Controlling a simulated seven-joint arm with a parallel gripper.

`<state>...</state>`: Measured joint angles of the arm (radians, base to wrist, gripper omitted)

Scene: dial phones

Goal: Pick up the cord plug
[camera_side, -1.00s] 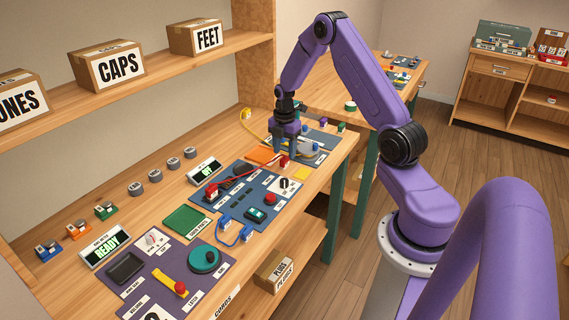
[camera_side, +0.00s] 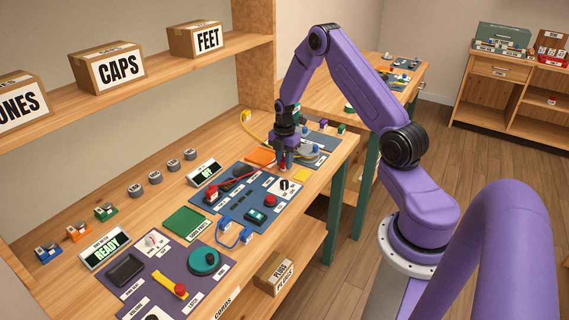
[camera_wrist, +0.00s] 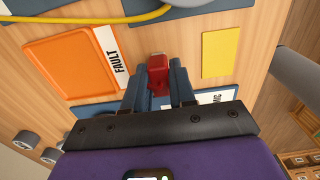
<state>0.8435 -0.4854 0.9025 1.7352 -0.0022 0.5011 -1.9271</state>
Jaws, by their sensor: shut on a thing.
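The red cord plug (camera_wrist: 158,72) is between the two fingers of my gripper (camera_wrist: 158,82) in the wrist view, over bare wood. In the side view my gripper (camera_side: 283,164) points down at the bench and is shut on this plug, which its fingers mostly hide. A red cord (camera_side: 245,179) runs left from it to another red plug (camera_side: 212,194) on the blue panel. I cannot tell whether the held plug touches the bench.
An orange tray (camera_wrist: 72,62) with a FAULT label lies left of the plug, and a yellow square (camera_wrist: 220,53) lies right. A yellow cord (camera_wrist: 120,18) crosses beyond. A blue cord (camera_side: 232,236) lies at the bench's front edge. A green tray (camera_side: 184,222) is further left.

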